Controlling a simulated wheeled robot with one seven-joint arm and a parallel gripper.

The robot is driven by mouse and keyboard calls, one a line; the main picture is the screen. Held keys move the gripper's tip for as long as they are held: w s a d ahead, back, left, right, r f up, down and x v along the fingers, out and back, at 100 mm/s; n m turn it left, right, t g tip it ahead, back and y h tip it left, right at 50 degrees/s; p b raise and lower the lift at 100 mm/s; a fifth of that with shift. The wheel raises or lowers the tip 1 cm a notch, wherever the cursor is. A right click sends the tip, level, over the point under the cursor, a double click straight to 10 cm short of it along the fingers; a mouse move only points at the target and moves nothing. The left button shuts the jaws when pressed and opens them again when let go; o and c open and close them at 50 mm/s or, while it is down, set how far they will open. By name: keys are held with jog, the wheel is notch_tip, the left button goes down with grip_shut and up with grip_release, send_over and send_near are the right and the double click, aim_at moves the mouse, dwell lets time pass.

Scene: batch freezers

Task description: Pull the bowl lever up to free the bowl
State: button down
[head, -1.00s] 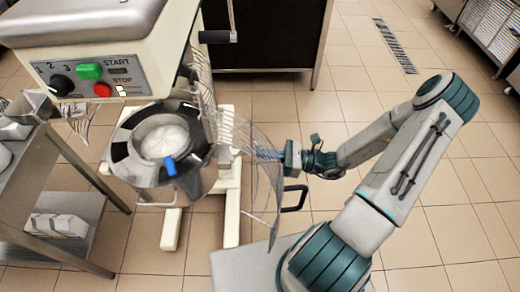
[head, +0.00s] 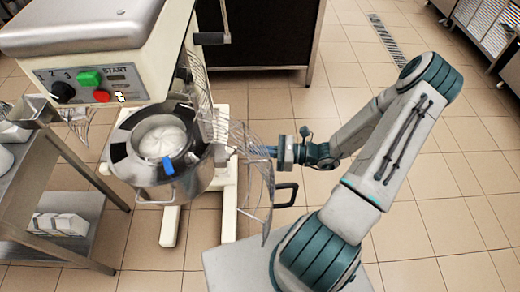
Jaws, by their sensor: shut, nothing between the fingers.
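The mixer's steel bowl (head: 162,180) sits under the tilted-looking mixer head (head: 95,35), with pale contents (head: 163,137) inside and a blue piece (head: 168,166) on its near rim. A black-gripped lever (head: 209,38) sticks out on the right of the machine; a black loop handle (head: 286,195) shows beside the wire guard (head: 262,190). I cannot tell which of these is the bowl lever. My gripper (head: 262,151) is shut and empty, pointing left at the guard's upper part, right of the bowl. Contact with the guard cannot be told.
A steel table (head: 40,165) with a lower shelf holding white boxes (head: 65,224) stands at the left. A dark cabinet (head: 265,35) stands behind. The tiled floor (head: 450,200) on the right is clear.

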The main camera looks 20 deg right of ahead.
jog(key=s+d+f+b, duration=0.2)
jog(key=s+d, duration=0.3)
jog(key=d, duration=0.6)
jog(key=shift+s+d+f+b, duration=0.3)
jog(key=shift+f+b, duration=0.1)
jog(key=shift+f, duration=0.25)
jog(key=shift+a+r, duration=0.1)
jog(key=s+a+r+n+g+h+p, duration=0.1)
jog(key=a+r+n+h, duration=0.3)
jog(key=r+n, duration=0.4)
jog(key=s+a+r+n+g+h+p, duration=0.1)
jog(key=s+a+r+n+g+h, duration=0.1)
jog(key=r+n+h, duration=0.4)
jog(key=s+a+r+n+g+h+p, duration=0.1)
jog(key=s+a+r+n+h, duration=0.3)
jog(key=r+n, duration=0.6)
notch_tip(320, 180, up, 2)
jog(key=shift+a+h, duration=0.8)
jog(key=shift+h, duration=0.3)
